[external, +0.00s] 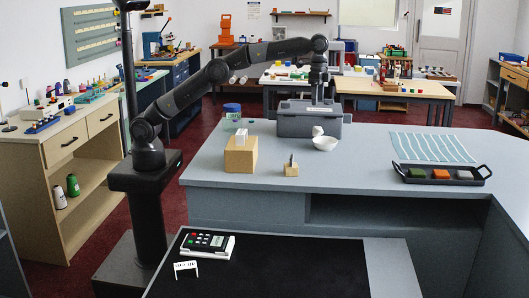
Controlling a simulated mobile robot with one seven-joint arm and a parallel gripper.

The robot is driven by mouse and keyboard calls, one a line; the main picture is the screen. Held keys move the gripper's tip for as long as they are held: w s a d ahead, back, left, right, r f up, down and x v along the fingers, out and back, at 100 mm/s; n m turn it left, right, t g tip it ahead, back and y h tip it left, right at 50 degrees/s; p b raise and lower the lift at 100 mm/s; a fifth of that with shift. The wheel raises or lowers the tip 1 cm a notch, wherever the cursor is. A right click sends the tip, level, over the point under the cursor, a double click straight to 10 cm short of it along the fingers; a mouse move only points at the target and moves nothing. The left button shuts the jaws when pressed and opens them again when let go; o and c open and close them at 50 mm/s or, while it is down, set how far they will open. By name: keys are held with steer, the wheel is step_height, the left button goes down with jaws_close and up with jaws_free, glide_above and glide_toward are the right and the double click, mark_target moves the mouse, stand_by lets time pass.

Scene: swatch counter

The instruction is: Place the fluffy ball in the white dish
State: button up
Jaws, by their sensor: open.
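The white dish (325,144) stands on the blue-grey counter, in front of the grey bin. A small white rounded thing (317,131) is just behind the dish's left rim. It may be the fluffy ball, but it is too small to be sure, and I cannot tell whether it touches the dish. My gripper (318,102) points down over the grey bin (308,123), above and behind the dish. It is open, and I see nothing held in it. The inside of the bin is mostly hidden.
Left of the dish are a wooden block (240,157) and a small wooden stand (291,168). A blue round thing (232,108) sits behind. A black tray (442,181) with coloured blocks and a striped cloth (430,147) lie right. The counter between dish and tray is clear.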

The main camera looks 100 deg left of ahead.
steer(key=s+r+n+t, duration=0.1)
steer(key=s+r, duration=0.4)
steer(key=s, duration=0.6)
steer(key=s+r+n+t, duration=0.1)
steer(key=s+r+t, duration=0.1)
steer(key=s+r, duration=0.65)
steer(key=s+f+t, duration=0.1)
steer(key=s+f, duration=0.4)
steer(key=s, duration=0.4)
steer(key=s+f+n, duration=0.1)
steer(key=s+f, duration=0.5)
steer(key=s, duration=0.4)
steer(key=s+f+t, duration=0.1)
steer(key=s+f, duration=0.5)
steer(key=s, duration=0.4)
steer(key=shift+s+d+n+t, duration=0.15)
steer(key=shift+d+n+t, duration=0.1)
steer(key=shift+n+t, duration=0.05)
